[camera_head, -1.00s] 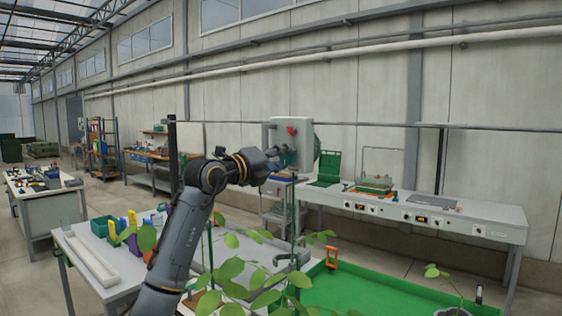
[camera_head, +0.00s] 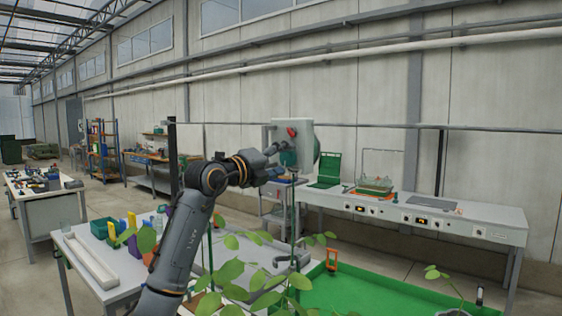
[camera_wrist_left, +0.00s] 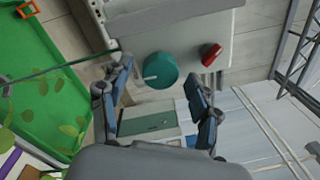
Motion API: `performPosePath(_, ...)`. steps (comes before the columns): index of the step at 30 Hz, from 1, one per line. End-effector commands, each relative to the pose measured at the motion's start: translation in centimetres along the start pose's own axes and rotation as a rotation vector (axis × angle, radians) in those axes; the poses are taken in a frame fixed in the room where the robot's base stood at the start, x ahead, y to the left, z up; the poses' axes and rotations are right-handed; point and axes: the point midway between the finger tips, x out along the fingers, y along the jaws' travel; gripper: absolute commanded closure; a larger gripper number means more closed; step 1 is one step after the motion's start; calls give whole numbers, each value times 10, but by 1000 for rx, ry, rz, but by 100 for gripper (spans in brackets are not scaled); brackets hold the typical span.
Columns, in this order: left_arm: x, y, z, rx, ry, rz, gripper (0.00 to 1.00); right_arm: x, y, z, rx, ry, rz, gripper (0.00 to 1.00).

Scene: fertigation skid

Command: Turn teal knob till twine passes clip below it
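The teal knob (camera_wrist_left: 160,70) is round with a pale pointer mark and sits on the face of a light grey box (camera_wrist_left: 195,25). The box also shows in the head view (camera_head: 306,130). My left gripper (camera_wrist_left: 163,82) is open, its two fingers on either side of the knob's lower part in the wrist view. I cannot tell whether they touch it. In the head view my left gripper (camera_head: 280,162) is up at the box. A thin dark green line (camera_wrist_left: 60,68), perhaps the twine, runs from the box side to the left. I cannot make out the clip. My right gripper is not in view.
A red knob (camera_wrist_left: 211,54) sits close beside the teal one. A long grey bench (camera_head: 410,212) stands along the wall at right. A green tray (camera_head: 390,295) and leafy plants (camera_head: 250,275) are in front. A table (camera_head: 85,270) with small bins is at left.

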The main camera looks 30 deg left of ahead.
Motion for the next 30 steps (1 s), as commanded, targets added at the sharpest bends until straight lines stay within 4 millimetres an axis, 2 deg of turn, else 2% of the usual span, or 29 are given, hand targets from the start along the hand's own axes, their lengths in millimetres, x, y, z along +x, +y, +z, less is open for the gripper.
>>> performPosePath(7,-2,0,0,1,0,0,38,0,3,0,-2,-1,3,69)
performPosePath(11,-13,1,0,3,-1,1,38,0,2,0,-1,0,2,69)
performPosePath(24,-100,2,0,2,-1,3,38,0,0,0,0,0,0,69)
performPosePath(30,-118,1,0,1,0,2,38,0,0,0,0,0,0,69)
